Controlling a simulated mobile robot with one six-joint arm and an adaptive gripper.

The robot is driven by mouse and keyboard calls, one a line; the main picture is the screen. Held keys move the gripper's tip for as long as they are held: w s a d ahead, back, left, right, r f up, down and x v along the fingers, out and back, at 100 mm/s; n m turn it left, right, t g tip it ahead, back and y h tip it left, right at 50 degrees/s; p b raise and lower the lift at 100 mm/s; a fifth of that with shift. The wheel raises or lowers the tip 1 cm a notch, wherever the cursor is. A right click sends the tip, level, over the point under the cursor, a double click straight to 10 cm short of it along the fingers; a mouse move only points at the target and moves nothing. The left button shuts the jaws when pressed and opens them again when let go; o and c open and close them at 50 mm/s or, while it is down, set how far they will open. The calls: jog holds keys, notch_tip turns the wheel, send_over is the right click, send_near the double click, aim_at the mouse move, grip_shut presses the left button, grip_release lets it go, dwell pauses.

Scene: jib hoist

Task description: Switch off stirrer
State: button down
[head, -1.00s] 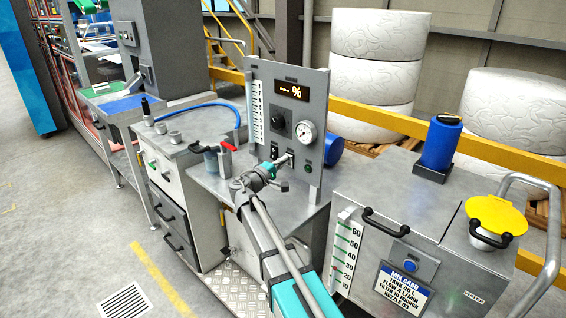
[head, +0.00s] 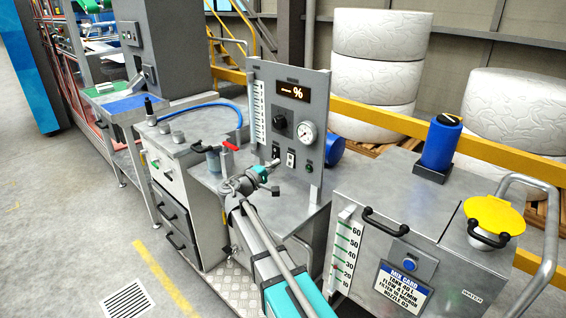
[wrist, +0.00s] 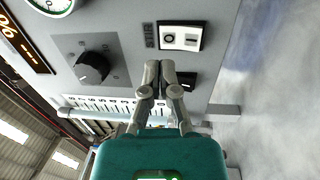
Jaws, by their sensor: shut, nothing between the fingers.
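The stirrer switch (wrist: 180,37) is a white rocker in a black frame beside the word STIR in the wrist view. It carries a round mark and a bar mark; which half is pressed in is hard to tell. It also shows on the grey control panel (head: 262,75) in the head view (head: 291,159). A darker second switch (wrist: 186,80) sits beside it, partly behind the fingers. My gripper (wrist: 165,66) is shut and empty, its fingertips close together in front of the panel. In the head view my gripper (head: 275,165) is apart from the panel. The display (head: 292,91) reads dashes and %.
A metal tank (head: 420,225) stands at right.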

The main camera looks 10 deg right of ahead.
jog(key=r+p+v, duration=0.1)
jog(key=r+v, duration=0.1)
jog(key=v, duration=0.7)
jog(key=shift+s+a, duration=0.1)
